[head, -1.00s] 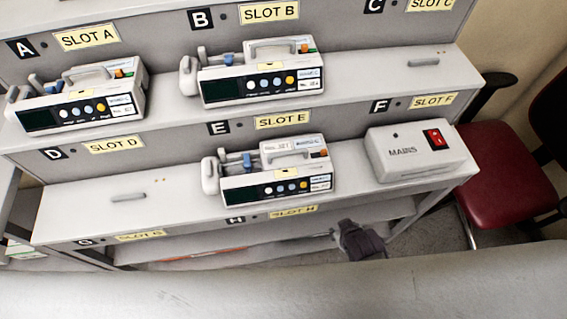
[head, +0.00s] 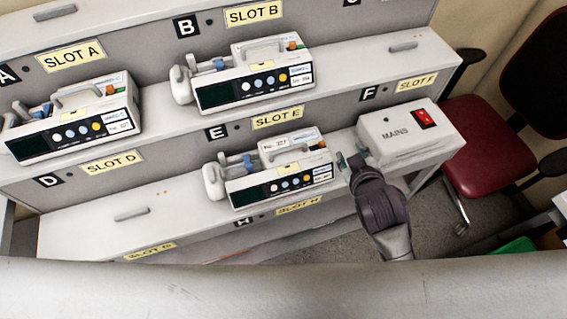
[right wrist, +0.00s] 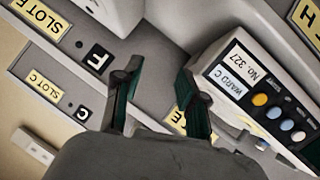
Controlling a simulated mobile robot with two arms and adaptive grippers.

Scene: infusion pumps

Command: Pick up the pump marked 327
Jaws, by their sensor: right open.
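The pump marked 327 (head: 243,193) stands on the middle shelf under the SLOT E label (head: 277,118). It is white with a dark display, coloured buttons and a top handle. Its No. 327 label reads clearly, turned over, on the pump in the right wrist view (right wrist: 250,68). My right gripper (head: 350,160) is open and empty, just right of this pump, between it and the mains box. In the right wrist view, its two fingers (right wrist: 160,98) are apart, with the pump to their right and not between them. My left gripper is not in view.
The white MAINS box (head: 405,138) with a red switch stands close to the right of my right gripper. Two similar pumps stand on the upper shelf, under SLOT A (head: 72,122) and SLOT B (head: 245,82). The SLOT D shelf (head: 95,218) is clear. A red chair (head: 485,145) stands at the right.

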